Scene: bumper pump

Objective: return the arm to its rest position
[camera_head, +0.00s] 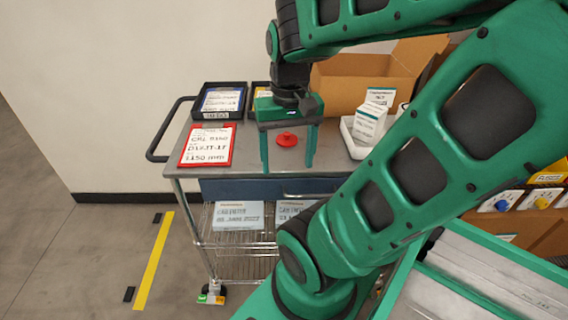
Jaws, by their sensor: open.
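My gripper (288,168) hangs over the top of the metal cart (238,163), pointing down. Its two green fingers are spread apart with nothing held between them. A small red knob-like part (287,139) shows between the fingers, on or just above the cart top; I cannot tell whether it touches a finger. My green arm reaches from the lower middle across the right side and back over the cart, hiding much of the cart's right part.
A red-framed sign (207,146) and a black tray (219,101) with a card lie on the cart's left. An open cardboard box (357,80) and a white bin (356,146) with a small carton (369,122) stand right of the gripper.

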